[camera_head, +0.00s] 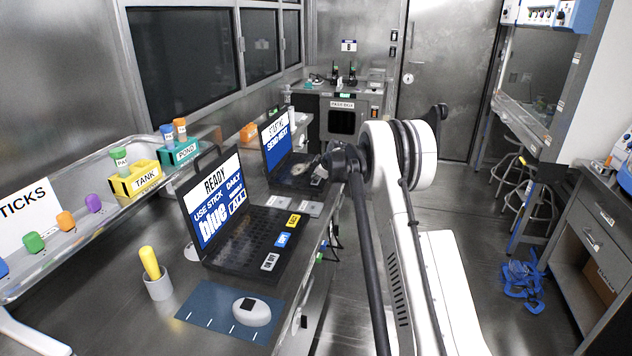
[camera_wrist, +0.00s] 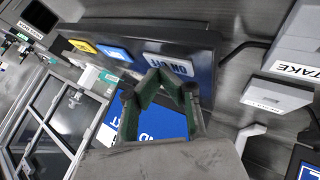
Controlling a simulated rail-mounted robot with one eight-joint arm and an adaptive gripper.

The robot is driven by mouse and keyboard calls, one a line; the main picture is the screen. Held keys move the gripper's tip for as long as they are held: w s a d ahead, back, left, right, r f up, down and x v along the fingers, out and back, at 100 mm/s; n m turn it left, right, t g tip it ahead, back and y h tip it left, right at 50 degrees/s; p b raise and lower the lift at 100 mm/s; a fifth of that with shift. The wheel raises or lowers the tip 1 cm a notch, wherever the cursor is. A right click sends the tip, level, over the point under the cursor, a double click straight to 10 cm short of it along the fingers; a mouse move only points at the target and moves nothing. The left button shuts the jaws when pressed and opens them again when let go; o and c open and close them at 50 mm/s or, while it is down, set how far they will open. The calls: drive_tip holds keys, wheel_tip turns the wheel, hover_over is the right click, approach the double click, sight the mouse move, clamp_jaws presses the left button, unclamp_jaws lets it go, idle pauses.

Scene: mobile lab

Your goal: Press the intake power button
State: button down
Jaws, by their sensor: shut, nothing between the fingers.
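The far laptop (camera_head: 287,165) stands open on the left bench, with a blue and white screen reading like "STARTING" and "SEND NEXT". My gripper (camera_head: 316,168) is over the right side of its keyboard and hides part of it. In the wrist view, a grey ON/OFF button (camera_wrist: 168,65) sits on a dark panel beside a blue button (camera_wrist: 115,53) and a yellow one (camera_wrist: 83,46). My gripper (camera_wrist: 162,76) is shut and empty, its green fingertips overlapping the edge of the ON/OFF button. I cannot tell whether they touch it.
The near laptop (camera_head: 250,240) shows "READY" and has its own ON/OFF, blue and yellow buttons. A cup with a yellow stick (camera_head: 158,287), a mouse (camera_head: 251,312) on a blue mat and a sample tray (camera_head: 118,212) are nearby.

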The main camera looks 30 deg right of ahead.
drive_tip(key=shift+r, duration=0.65)
drive_tip(key=shift+r, duration=0.1)
drive_tip(key=shift+r+p, duration=0.9)
drive_tip(key=shift+r, duration=1.5)
